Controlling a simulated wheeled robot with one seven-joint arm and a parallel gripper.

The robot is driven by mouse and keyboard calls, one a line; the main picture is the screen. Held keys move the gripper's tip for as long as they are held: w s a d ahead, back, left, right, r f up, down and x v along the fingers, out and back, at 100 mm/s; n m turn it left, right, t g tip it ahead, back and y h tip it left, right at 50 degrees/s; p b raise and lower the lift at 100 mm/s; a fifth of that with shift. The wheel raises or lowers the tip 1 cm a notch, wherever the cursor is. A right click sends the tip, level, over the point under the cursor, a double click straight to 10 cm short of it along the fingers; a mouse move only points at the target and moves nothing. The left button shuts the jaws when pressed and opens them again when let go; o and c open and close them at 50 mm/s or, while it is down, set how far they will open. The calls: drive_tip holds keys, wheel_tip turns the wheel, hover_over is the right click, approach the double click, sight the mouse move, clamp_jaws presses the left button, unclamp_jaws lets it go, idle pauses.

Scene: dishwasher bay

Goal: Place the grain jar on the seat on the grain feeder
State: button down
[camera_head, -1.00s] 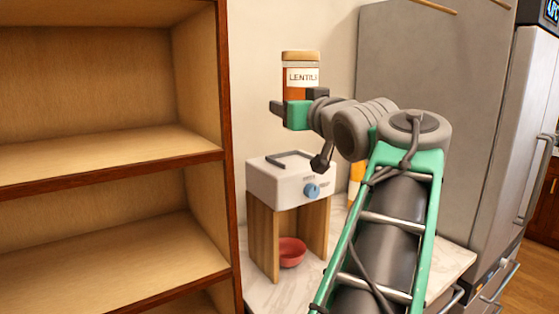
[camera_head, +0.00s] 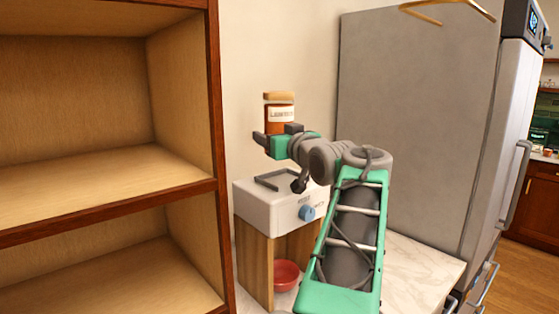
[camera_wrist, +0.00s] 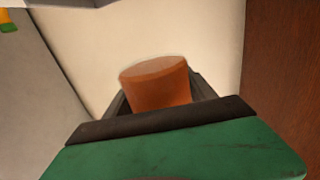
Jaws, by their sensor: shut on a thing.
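A red bowl (camera_head: 286,275) stands under the feeder on the marble counter (camera_head: 420,268). An open wooden shelf (camera_head: 110,190) stands close on the left. A tall grey fridge (camera_head: 420,120) stands on the right. The wall is behind the feeder.

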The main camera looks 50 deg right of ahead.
drive_tip(key=d+f, duration=0.1)
drive_tip(key=w+d+f, duration=0.1)
drive_tip(key=f, duration=0.1)
drive_tip(key=d+f, duration=0.1)
drive_tip(key=shift+w+d+f+p, duration=0.2)
drive_tip(key=shift+w+f+p, duration=0.15)
drive_tip(key=f, duration=0.3)
drive_tip(key=shift+w+d, duration=0.1)
drive_tip(key=shift+d, duration=0.15)
drive_tip(key=shift+f, duration=0.3)
drive_tip(key=shift+f, duration=0.2)
drive_tip(key=shift+c, duration=1.5)
unclamp_jaws()
drive_tip(key=shift+f, duration=0.1)
